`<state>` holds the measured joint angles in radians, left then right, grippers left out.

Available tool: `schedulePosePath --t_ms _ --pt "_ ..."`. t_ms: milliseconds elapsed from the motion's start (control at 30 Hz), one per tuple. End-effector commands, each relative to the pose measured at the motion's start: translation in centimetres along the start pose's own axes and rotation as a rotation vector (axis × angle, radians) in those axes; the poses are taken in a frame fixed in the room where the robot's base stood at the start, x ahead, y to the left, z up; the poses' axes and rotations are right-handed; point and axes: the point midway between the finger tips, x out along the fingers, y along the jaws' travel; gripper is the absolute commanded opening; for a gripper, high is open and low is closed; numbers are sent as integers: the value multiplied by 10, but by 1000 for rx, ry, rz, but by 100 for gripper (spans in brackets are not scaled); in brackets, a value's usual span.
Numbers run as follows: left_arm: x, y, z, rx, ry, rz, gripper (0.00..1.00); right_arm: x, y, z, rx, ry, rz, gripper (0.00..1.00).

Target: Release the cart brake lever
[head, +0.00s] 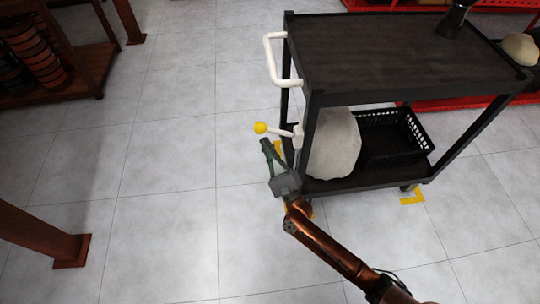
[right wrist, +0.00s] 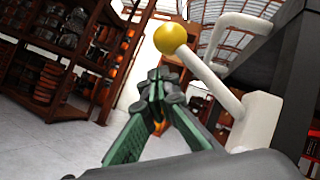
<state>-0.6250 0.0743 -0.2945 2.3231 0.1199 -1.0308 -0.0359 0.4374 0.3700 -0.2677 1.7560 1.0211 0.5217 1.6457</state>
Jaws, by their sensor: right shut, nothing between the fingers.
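The cart (head: 390,52) is dark with a black top and stands at the upper right in the head view. Its brake lever (head: 278,131) is a white rod with a yellow ball knob (head: 260,127), sticking out to the left from a white mount on the cart's near left post. In the right wrist view the lever (right wrist: 212,75) slants up left from its mount to the yellow knob (right wrist: 170,38). My right gripper (head: 266,144) is shut and empty, just below the knob in the head view. In the wrist view its fingertips (right wrist: 158,80) appear below the knob, apart from it. My left gripper is not in view.
A white push handle (head: 268,60) juts from the cart's left side above the lever. A pale sack (head: 335,145) and a black basket (head: 395,138) sit on the lower shelf. The tiled floor left of the cart is clear.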

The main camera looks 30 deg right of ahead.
Motion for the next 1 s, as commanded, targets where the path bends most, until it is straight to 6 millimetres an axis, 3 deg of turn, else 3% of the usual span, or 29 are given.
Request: schedulePosePath --t_ms 167,533,667,1000 --pt "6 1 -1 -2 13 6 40 -3 4 -3 0 0 3 0" --pt "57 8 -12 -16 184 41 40 -26 21 -30 6 -1 11 0" --pt "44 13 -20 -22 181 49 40 -49 19 -25 4 -4 11 0" --pt "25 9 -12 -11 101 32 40 -109 25 -25 5 -4 7 0"
